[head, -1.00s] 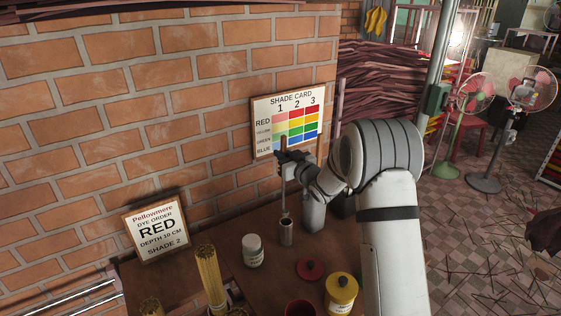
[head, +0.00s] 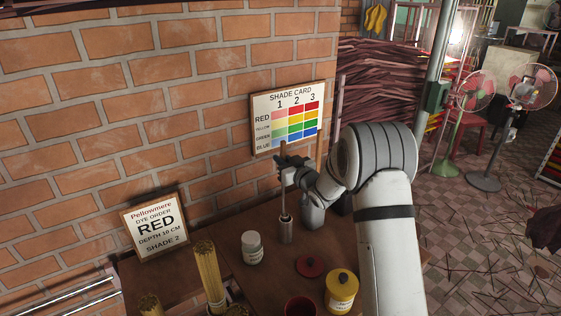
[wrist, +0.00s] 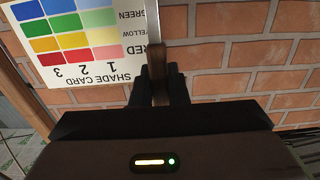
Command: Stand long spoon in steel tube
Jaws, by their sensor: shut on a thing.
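My gripper (head: 285,163) is shut on the long spoon (head: 285,196) near its upper end and holds it upright. The spoon's lower end meets the mouth of the steel tube (head: 286,232), a small upright metal cylinder on the brown table. The lower end appears to be inside the tube; how deep it sits is hidden. In the wrist view, the spoon's handle (wrist: 157,56) runs between the two dark fingers (wrist: 159,84). The tube is not visible in the wrist view.
A white jar (head: 252,248) stands left of the tube. A red lid (head: 309,266), a yellow jar (head: 341,291) and a red pot (head: 301,306) are nearer the front. Bundled sticks (head: 210,275) stand at left. A shade card (head: 288,118) and an order sign (head: 157,228) are by the brick wall.

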